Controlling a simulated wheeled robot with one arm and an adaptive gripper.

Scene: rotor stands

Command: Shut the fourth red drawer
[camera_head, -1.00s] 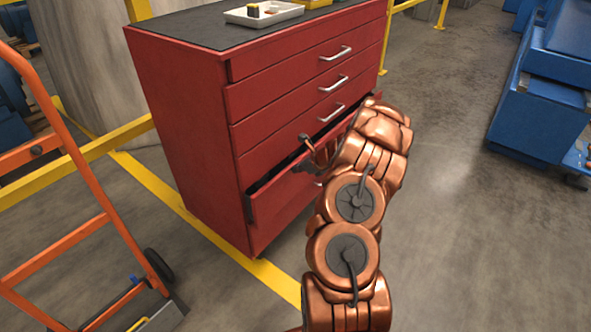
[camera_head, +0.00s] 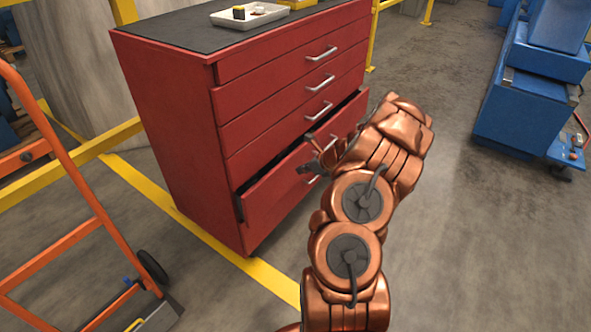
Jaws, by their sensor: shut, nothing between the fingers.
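The red cabinet (camera_head: 165,130) stands at the centre left with a stack of red drawers. The upper three drawers are flush with the front. The fourth red drawer (camera_head: 270,198), the lowest one showing, sticks out a little, with a dark gap along its top edge. My gripper (camera_head: 318,158) is shut and empty, in front of the drawer's upper middle. Whether the fingers touch the drawer front I cannot tell. My wrist hides part of the drawer's right end.
A white tray (camera_head: 226,20) with small items lies on the cabinet top. An orange hand truck (camera_head: 82,215) stands at the left. Yellow rails run behind the cabinet. Blue equipment (camera_head: 520,115) is at the right, with clear floor (camera_head: 450,200) between.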

